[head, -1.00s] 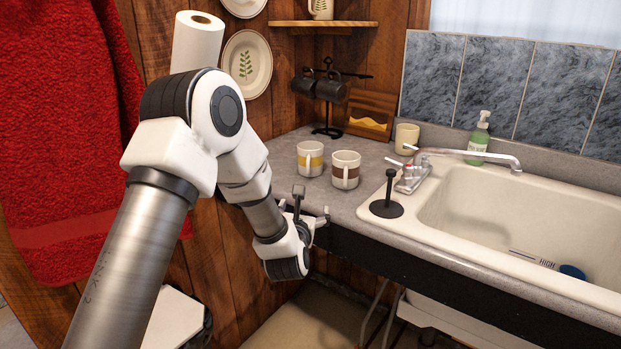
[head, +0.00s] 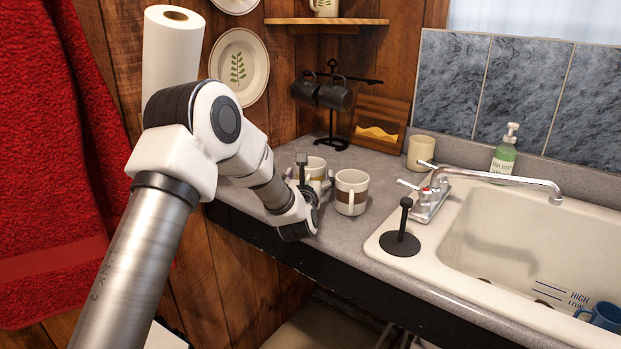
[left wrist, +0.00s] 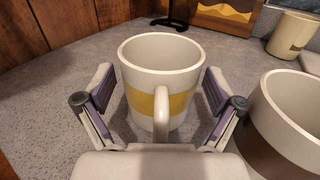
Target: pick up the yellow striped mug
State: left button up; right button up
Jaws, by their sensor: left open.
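The yellow striped mug (left wrist: 178,83) stands upright on the grey counter in the left wrist view, its handle pointing towards my gripper. In the head view its rim (head: 312,163) shows behind my gripper, which hides much of it. My left gripper (left wrist: 158,105) is open, with one finger at each side of the mug. Gaps show between the fingers and the mug's wall. In the head view my left gripper (head: 312,187) is low over the counter at the mug's near side. My right gripper is not in view.
A brown striped mug (head: 351,192) stands close to the right of the yellow one, near my right-hand finger. The sink (head: 470,215) is at right.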

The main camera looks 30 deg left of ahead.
pick_arm(q)
jog(key=shift+r, duration=0.15)
jog(key=shift+c, duration=0.9)
jog(key=c, duration=1)
jog(key=shift+r, duration=0.1)
